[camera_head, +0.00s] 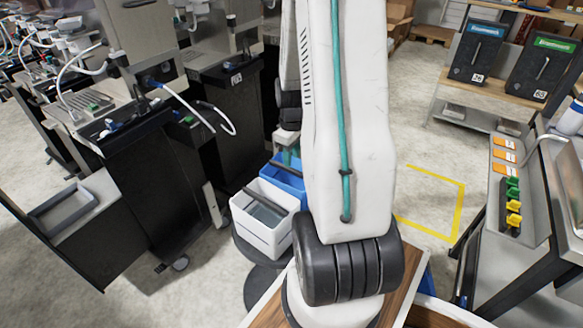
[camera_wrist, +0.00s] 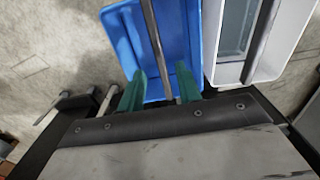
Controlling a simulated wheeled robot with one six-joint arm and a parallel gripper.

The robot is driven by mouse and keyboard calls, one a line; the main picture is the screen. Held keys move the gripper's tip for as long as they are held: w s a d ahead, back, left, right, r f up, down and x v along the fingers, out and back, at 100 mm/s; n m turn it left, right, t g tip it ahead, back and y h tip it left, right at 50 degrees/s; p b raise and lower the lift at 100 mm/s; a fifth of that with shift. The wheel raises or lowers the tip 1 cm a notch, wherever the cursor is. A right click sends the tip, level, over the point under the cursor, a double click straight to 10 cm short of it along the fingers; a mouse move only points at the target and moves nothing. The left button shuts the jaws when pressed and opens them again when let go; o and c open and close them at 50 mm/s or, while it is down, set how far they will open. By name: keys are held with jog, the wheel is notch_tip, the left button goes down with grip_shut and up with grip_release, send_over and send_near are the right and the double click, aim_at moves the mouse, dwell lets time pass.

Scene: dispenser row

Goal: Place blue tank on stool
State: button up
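The blue tank (camera_head: 289,179) is an open box just behind a white tank, partly hidden by my arm in the head view. In the wrist view the blue tank (camera_wrist: 120,40) lies below my gripper (camera_wrist: 160,88), with its dark handle bar (camera_wrist: 153,40) running between the two teal fingers. The fingers are apart, with gaps beside the bar. My gripper also shows at the blue tank in the head view (camera_head: 287,156). A dark round stool (camera_head: 243,250) is under the white tank. I cannot tell whether the blue tank rests on it.
The white tank (camera_head: 257,228) stands close beside the blue one, and also shows in the wrist view (camera_wrist: 229,72). Black dispenser cabinets (camera_head: 140,185) line the left. A metal bench (camera_head: 520,215) is at right, and shelves with dark bins (camera_head: 475,55) are behind. Floor is clear around the yellow marking (camera_head: 462,195).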

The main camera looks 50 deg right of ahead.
notch_tip(320, 180, up, 4)
jog(key=shift+f, duration=0.2)
jog(key=a+r, duration=1.4)
jog(key=a, duration=0.2)
jog(key=s+a+r+m+t, duration=0.1)
jog(key=s+a+r, duration=0.7)
jog(key=s+a, duration=0.4)
jog(key=shift+s+a+r, duration=0.2)
jog(key=shift+s+a, duration=0.15)
jog(key=shift+a, duration=0.9)
